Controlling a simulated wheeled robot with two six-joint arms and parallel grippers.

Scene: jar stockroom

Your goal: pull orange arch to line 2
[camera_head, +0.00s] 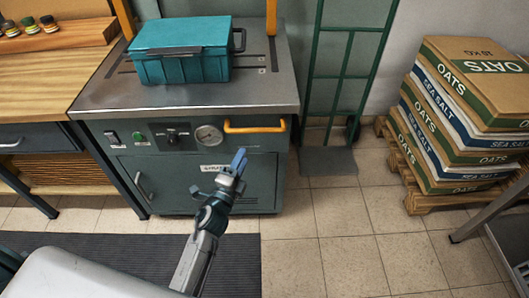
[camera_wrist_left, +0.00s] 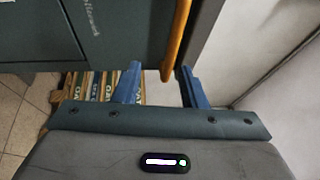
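Two orange uprights rise from the back of the steel bench top, the left one (camera_head: 124,18) and the right one (camera_head: 271,17); whatever joins them is out of frame. A separate orange bar handle (camera_head: 255,126) is on the cabinet front, right of the gauge. Small pale marks (camera_head: 262,70) lie beside the right slot, too small to read. My left gripper (camera_head: 240,160) is just below the handle, in front of the cabinet. In the left wrist view it is open (camera_wrist_left: 163,84), with an orange bar (camera_wrist_left: 177,38) showing between its fingers, contact unclear. My right gripper is not in view.
A teal lidded box (camera_head: 183,68) sits on the steel top (camera_head: 195,97), between the slots. A green hand truck (camera_head: 342,75) stands to the right. Stacked oats and sea salt packages (camera_head: 460,115) are on a pallet at far right. The tiled floor (camera_head: 340,225) between is clear.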

